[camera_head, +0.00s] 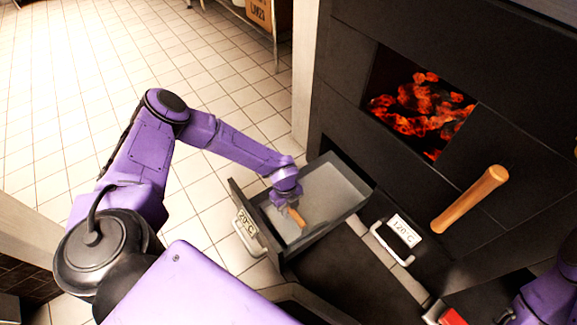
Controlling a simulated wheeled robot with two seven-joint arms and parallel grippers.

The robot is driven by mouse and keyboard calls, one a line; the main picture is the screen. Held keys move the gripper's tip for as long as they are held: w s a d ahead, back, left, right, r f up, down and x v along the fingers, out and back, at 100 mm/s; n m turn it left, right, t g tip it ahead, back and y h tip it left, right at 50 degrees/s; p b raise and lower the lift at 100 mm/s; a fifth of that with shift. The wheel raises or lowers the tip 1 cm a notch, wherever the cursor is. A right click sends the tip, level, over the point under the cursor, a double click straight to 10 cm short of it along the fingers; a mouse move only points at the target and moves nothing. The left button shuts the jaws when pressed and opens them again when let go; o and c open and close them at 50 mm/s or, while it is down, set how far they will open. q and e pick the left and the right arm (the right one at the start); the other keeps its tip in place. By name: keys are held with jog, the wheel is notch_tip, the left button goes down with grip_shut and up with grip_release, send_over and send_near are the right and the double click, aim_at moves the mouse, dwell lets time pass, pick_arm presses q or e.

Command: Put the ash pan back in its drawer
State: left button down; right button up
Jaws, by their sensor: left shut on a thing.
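An open dark drawer (273,240) with a label reading about 20°C and a metal handle sticks out of the black oven front. A flat pale grey surface fills much of it; it looks like the ash pan (335,190), though its edges are hard to tell from the drawer's inside. My left gripper (291,205) reaches down into the drawer and is shut on a small orange-brown piece (296,217), which looks like the pan's grip. The fingertips are partly hidden by the wrist. Only part of my right arm shows at the lower right; its gripper is not visible.
A closed drawer with a 120°C label (403,229) and a metal handle (391,246) is right of the open one. Above are a wooden handle (470,199) and glowing coals (420,108). A red object (452,317) is at the bottom. Tiled floor (60,90) lies clear at left.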

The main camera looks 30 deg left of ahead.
pick_arm(q)
jog(key=shift+f+b, duration=0.5)
jog(key=c, duration=0.8)
grip_release()
